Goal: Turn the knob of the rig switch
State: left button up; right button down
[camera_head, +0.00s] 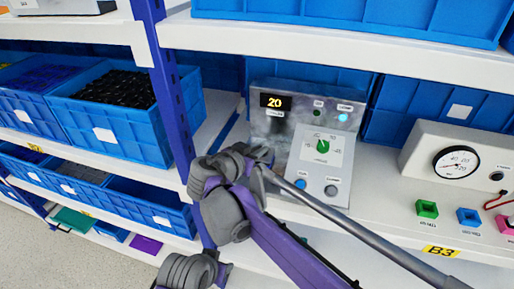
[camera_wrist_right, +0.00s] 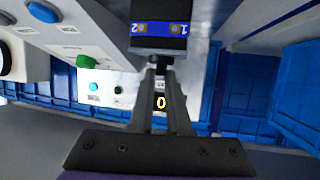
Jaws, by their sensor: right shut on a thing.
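The grey switch panel (camera_head: 272,128) stands on the shelf with a lit display (camera_head: 273,101) reading 20. Its green knob (camera_head: 322,146) sits upright on a white dial plate and nothing touches it; it also shows in the right wrist view (camera_wrist_right: 86,62). My right gripper (camera_head: 262,155) is at the panel's left side, low, covering part of it. In the right wrist view its fingers (camera_wrist_right: 157,66) are closed at a black block (camera_wrist_right: 160,44) with a blue strip numbered 2 and 1. The exact grip point is partly hidden. My left gripper is not in view.
A gauge box (camera_head: 425,145) stands right of the panel, with green (camera_head: 427,209) and blue (camera_head: 469,217) blocks in front. Blue bins (camera_head: 120,125) fill the left shelves behind a blue upright (camera_head: 172,90). A white shelf (camera_head: 330,45) runs above.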

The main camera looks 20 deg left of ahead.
jog(key=n+y, duration=0.2)
jog(key=y, duration=0.1)
jog(key=shift+d+r+n+p, duration=0.15)
jog(key=shift+d+n+p, duration=0.15)
jog(key=shift+p, duration=0.1)
jog(key=shift+d+n+y, duration=0.2)
jog(key=shift+n+y, duration=0.6)
jog(key=shift+y, duration=0.2)
jog(key=shift+d+f+n+y, duration=0.1)
jog(key=shift+f+n+y, duration=0.1)
jog(key=shift+n+y, duration=0.5)
pick_arm(q)
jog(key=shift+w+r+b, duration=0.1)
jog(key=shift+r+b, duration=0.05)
jog(key=shift+b, duration=0.25)
pick_arm(e)
jog(key=shift+n+y, duration=0.6)
jog(key=shift+y, duration=0.2)
jog(key=shift+g, duration=0.3)
jog(key=c, duration=0.8)
grip_release()
jog(key=shift+s, duration=0.15)
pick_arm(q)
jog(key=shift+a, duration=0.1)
pick_arm(e)
jog(key=shift+o, duration=0.2)
